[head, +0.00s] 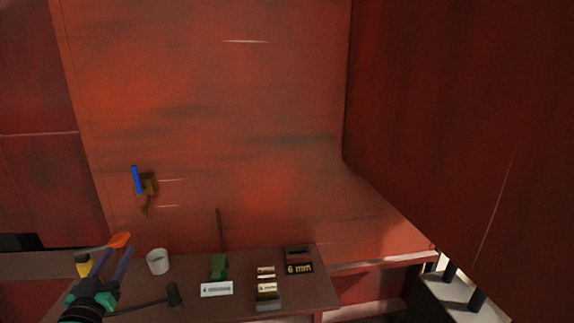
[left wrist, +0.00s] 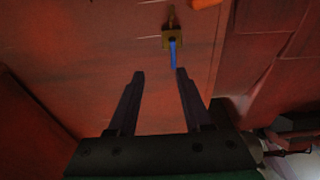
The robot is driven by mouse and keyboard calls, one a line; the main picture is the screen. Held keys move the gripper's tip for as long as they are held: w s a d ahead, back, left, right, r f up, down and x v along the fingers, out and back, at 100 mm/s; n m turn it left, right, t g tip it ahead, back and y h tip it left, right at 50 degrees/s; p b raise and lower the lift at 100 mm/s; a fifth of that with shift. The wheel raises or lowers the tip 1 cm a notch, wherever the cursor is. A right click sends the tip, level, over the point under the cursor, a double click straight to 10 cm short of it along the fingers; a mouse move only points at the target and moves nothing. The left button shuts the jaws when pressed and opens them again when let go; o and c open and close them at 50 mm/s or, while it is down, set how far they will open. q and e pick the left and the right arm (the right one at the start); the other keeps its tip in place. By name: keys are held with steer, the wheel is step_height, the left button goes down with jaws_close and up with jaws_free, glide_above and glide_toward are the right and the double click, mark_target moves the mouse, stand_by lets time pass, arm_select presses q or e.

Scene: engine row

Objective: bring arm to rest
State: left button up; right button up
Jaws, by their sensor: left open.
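My left gripper (head: 112,260) is at the lower left of the head view, over the left end of the brown table, with its fingers pointing up and away. Its two dark fingers also show in the left wrist view (left wrist: 160,74), spread apart with nothing between them. Beyond them in that view is a small brass bracket with a blue handle (left wrist: 173,46) on the red wall. The same blue handle (head: 136,180) shows in the head view, above and apart from the gripper. My right gripper is not in view.
The table (head: 200,306) carries a white cup (head: 158,262), a black mallet (head: 173,295), a green object (head: 219,267), a white label (head: 216,289), brass blocks (head: 266,282) and a "6 mm" block (head: 299,268). A large red panel (head: 450,120) fills the right. Open space lies before the wall.

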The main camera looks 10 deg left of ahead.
arm_select(q)
steer(key=s+d+f+m+g+h, duration=0.35)
steer(key=d+f+g, duration=0.45)
steer(key=d+f, duration=0.75)
steer(key=s+d+f+m+g+h, duration=0.25)
steer(key=s+d+f+g, duration=0.55)
steer(key=s, duration=0.4)
steer(key=s+f, duration=0.2)
steer(key=f, duration=1.1)
steer(key=s+f, duration=0.2)
steer(key=f, duration=1.1)
steer(key=s+a+f+g, duration=0.1)
steer(key=s+f, duration=1)
steer(key=s, duration=0.4)
steer(key=shift+s+a+g, duration=0.2)
steer(key=shift+a+g, duration=0.1)
steer(key=shift+a, duration=0.1)
